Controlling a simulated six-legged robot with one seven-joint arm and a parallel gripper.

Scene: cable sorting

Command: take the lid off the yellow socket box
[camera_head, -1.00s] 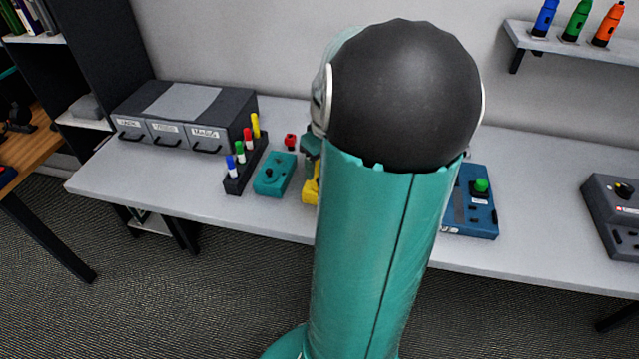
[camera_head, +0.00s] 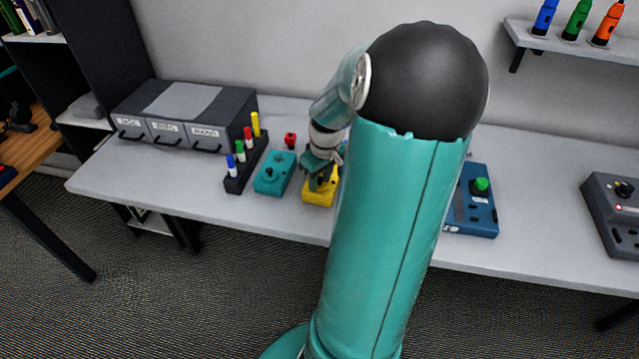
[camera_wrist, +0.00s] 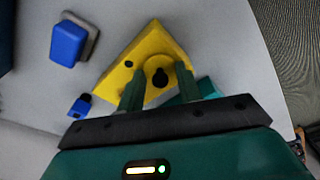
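The yellow socket box (camera_head: 316,199) stands on the table right of the teal box, partly hidden by my gripper. In the wrist view its yellow top (camera_wrist: 157,48) fills the middle, with a round black knob (camera_wrist: 160,77) on it. I cannot make out the seam between lid and box. My gripper (camera_wrist: 159,75) is open over the box, one green finger on each side of the knob. Gaps show between the fingers and the knob. In the head view my gripper (camera_head: 320,178) is right above the box.
The teal box (camera_head: 273,174) stands close on the left, beside a rack of colored markers (camera_head: 237,183). A small red object (camera_head: 290,140) lies behind. A blue box with a green knob (camera_head: 480,214) is to the right. A drawer unit (camera_head: 185,117) stands at back left.

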